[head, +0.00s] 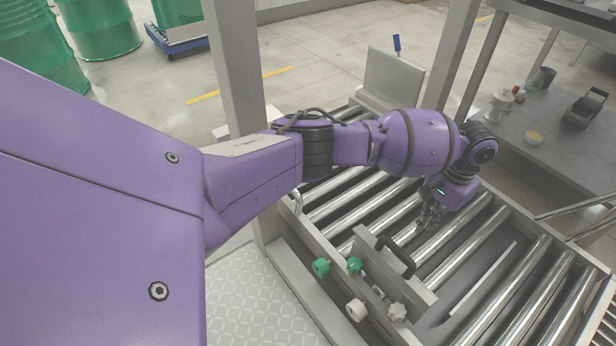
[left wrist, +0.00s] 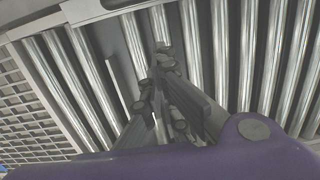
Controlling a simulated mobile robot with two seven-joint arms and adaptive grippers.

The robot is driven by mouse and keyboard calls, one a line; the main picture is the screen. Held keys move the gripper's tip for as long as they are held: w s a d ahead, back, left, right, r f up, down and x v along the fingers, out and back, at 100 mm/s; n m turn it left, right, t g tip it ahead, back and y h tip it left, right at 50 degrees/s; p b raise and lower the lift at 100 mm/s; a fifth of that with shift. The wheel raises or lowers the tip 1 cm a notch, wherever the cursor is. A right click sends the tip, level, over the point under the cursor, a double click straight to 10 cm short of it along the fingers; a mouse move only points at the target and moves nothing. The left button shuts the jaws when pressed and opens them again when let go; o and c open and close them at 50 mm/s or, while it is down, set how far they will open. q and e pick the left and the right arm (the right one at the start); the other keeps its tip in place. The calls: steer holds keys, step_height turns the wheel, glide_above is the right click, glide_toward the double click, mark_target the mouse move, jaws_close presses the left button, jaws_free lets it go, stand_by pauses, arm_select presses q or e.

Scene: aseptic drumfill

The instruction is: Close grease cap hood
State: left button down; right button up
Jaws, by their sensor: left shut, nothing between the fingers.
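A grey metal panel (head: 412,284) with a black bar handle (head: 396,257) stands at the near side of the roller conveyor in the head view. It looks like the hood, but I cannot tell for sure, and its hinge is not clear. My left gripper (head: 429,222) is shut and empty, pointing down over the rollers just beyond the handle, with a small gap seeming to lie between them. The left wrist view shows its closed fingers (left wrist: 160,62) above the rollers; the handle is not clear there. My right gripper is out of view.
Green knobs (head: 321,267) and white knobs (head: 356,309) stick out of the conveyor's near side. Steel rollers (head: 470,235) surround the gripper. A steel post (head: 236,70) stands behind my left arm. A side table (head: 545,125) holds small containers at right.

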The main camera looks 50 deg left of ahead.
arm_select(q)
step_height(320, 180, down, 7)
steer(key=b, duration=0.3)
steer(key=s+r, duration=0.1)
steer(key=s, duration=0.2)
steer(key=s+r, duration=0.1)
steer(key=shift+s+a+r+p, duration=0.1)
steer(key=shift+s+r+p, duration=0.05)
steer(key=shift+r+p, duration=0.25)
